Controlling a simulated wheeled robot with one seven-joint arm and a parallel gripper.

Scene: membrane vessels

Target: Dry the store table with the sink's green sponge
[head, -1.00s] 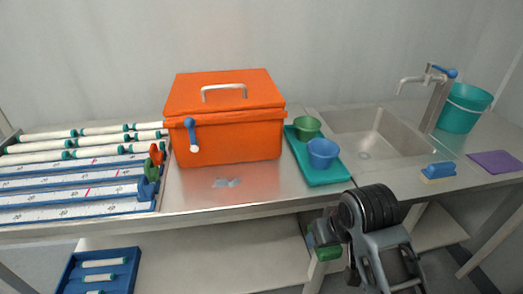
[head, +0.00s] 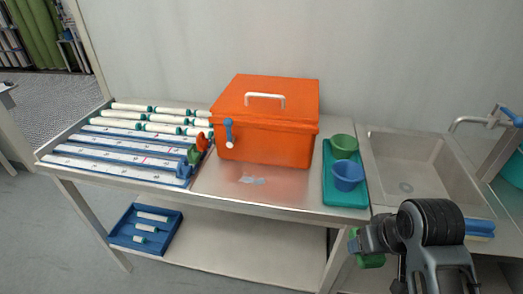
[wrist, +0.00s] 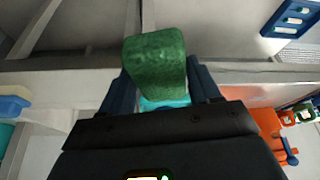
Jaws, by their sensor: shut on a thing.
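The green sponge (wrist: 155,62) is between the two fingers of my gripper (wrist: 158,82) in the wrist view, and the gripper is shut on it. In the head view the sponge (head: 372,261) shows partly behind my gripper (head: 362,243), in front of the table's front edge and below its top. The store table (head: 215,185) has a steel top. A small shiny wet patch (head: 252,181) lies on it in front of the orange box, apart from the sponge.
An orange box (head: 265,140) with a blue-handled tap stands behind the patch. Racks of white tubes (head: 130,150) fill the left. A teal tray (head: 345,197) with a green cup (head: 343,146) and blue cup (head: 348,175) stands right, beside the sink (head: 410,170).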

